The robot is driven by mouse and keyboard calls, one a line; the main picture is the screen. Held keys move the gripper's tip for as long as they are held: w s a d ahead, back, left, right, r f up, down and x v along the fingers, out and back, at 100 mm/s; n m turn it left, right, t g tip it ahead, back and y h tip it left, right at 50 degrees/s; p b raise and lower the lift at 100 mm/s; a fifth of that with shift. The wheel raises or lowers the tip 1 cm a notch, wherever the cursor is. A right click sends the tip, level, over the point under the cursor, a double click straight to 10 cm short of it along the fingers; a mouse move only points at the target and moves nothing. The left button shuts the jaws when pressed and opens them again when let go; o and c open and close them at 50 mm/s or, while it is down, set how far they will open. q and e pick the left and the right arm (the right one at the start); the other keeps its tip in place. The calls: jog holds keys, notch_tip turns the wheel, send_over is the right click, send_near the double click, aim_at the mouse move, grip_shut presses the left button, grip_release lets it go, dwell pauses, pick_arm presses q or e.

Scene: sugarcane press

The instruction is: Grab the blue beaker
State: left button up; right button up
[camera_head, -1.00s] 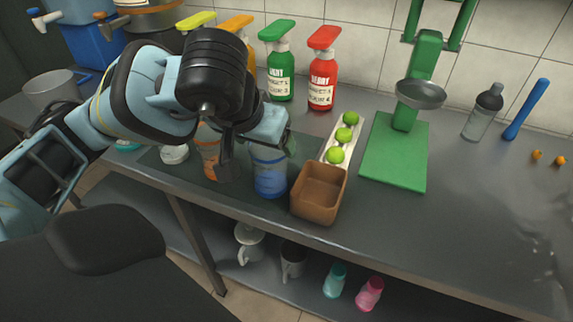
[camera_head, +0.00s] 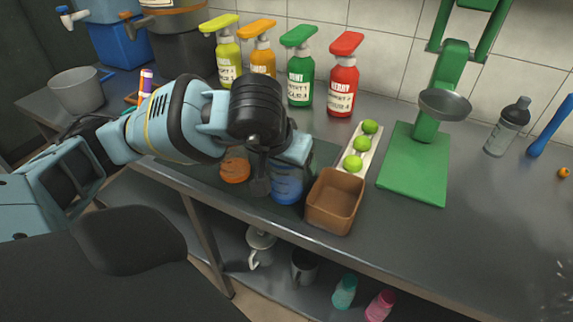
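The blue beaker (camera_head: 287,190) stands on the dark mat near the front of the counter. Its upper part is hidden by my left gripper (camera_head: 277,175), which comes down over it from the left. One dark finger shows close along the beaker's left side. The other finger is mostly hidden, so I cannot tell whether the gripper is shut on the beaker. My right gripper is out of view.
A brown square container (camera_head: 334,203) stands close to the beaker's right. An orange beaker (camera_head: 235,167) is left of it. The right counter is mostly clear.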

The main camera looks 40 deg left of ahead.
pick_arm(q)
jog(key=shift+w+f, duration=0.1)
jog(key=shift+f, duration=0.15)
jog(key=shift+c, duration=0.5)
jog(key=c, duration=0.7)
jog(key=shift+r, duration=0.1)
